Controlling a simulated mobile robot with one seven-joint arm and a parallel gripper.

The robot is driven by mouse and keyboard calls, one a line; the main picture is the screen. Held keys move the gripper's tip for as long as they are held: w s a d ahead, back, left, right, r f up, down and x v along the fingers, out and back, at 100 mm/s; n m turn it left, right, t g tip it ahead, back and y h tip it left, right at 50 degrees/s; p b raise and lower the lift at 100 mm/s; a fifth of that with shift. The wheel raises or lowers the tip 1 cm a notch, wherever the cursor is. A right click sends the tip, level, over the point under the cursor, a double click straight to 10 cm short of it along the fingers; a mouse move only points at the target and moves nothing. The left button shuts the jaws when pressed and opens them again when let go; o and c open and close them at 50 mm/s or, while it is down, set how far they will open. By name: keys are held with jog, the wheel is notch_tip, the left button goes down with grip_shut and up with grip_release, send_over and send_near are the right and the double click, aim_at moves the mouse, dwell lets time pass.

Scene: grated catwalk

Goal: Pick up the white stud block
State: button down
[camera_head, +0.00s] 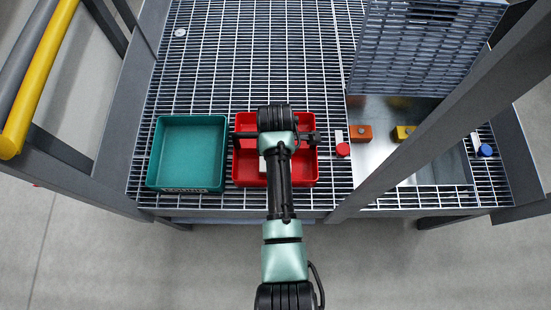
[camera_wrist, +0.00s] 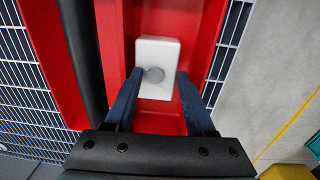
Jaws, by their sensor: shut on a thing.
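The white stud block (camera_wrist: 158,52) is a pale rectangular block with a round grey stud on its face. In the wrist view it is between the two blue fingers of my gripper (camera_wrist: 158,80), inside the red tray (camera_wrist: 112,40). My gripper is shut on the block. I cannot tell whether the block touches the tray floor. In the head view my arm covers the middle of the red tray (camera_head: 308,176), and only a small white patch of the block (camera_head: 262,166) shows beside the arm.
A teal tray (camera_head: 160,150), empty, stands left of the red one. To the right are an orange block (camera_head: 361,133), a yellow block (camera_head: 403,133), a red-capped piece (camera_head: 343,150) and a blue-capped piece (camera_head: 486,151). A raised grating panel (camera_head: 420,45) and a grey beam (camera_head: 440,105) stand at right.

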notch_tip(320, 180, up, 8)
jog(key=s+p, duration=0.1)
jog(key=p, duration=0.2)
jog(key=shift+s+g, duration=0.2)
jog(key=shift+g, duration=0.1)
jog(key=c, duration=1.6)
grip_release()
jog(key=shift+a+f, duration=0.1)
jog(key=shift+c, duration=1.6)
grip_release()
